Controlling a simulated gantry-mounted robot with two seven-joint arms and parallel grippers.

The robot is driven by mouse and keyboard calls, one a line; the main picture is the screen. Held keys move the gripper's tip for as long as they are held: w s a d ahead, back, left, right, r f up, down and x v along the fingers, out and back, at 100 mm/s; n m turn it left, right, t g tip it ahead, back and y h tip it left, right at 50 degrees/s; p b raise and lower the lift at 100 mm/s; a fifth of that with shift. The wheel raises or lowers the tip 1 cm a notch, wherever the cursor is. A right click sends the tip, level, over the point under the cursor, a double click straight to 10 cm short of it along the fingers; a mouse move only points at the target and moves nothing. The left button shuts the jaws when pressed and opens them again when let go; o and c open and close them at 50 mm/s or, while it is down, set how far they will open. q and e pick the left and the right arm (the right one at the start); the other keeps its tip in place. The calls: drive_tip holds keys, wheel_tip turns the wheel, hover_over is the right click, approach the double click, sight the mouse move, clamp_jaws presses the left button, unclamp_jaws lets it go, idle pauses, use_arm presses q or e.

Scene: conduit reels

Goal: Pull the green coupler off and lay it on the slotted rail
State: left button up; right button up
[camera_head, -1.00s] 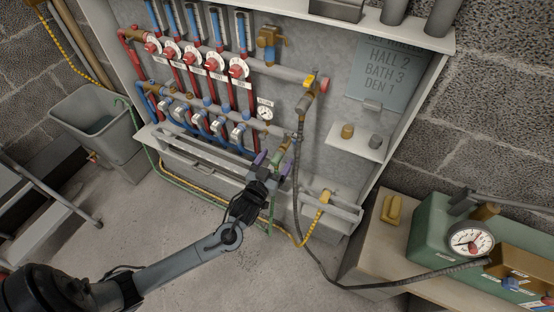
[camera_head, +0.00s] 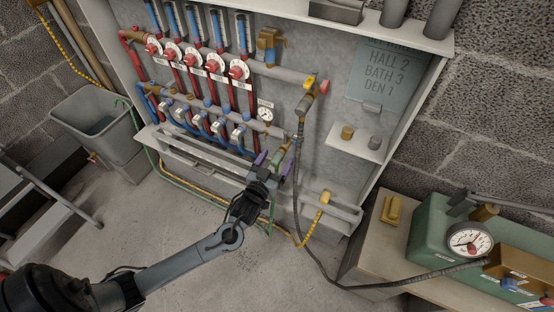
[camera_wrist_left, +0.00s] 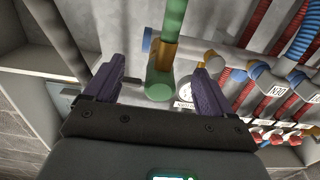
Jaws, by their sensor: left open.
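The green coupler (camera_wrist_left: 159,84) is at the end of a green hose (camera_wrist_left: 174,20) in the left wrist view, with a brass-coloured part beside it. In the head view the coupler is small and partly hidden by my gripper, at the manifold's lower right end. My left gripper (camera_head: 273,164) is open, its purple fingers on either side of the coupler; in the left wrist view (camera_wrist_left: 155,85) gaps show between fingers and coupler. The slotted rail seems to be the grey ledge (camera_head: 345,213) along the board's bottom. A yellow coupler (camera_head: 325,197) sits on its right part. My right gripper is not in view.
A dark hose (camera_head: 300,215) hangs just right of my gripper and runs to a green pump box with a gauge (camera_head: 468,238). A small gauge (camera_head: 265,113) and red and blue pipes are above. A grey bin (camera_head: 95,120) stands left. Floor in front is mostly clear.

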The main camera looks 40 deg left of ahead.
use_arm(q)
drive_tip(key=shift+p, duration=0.5)
idle(0.7)
clamp_jaws()
idle(0.6)
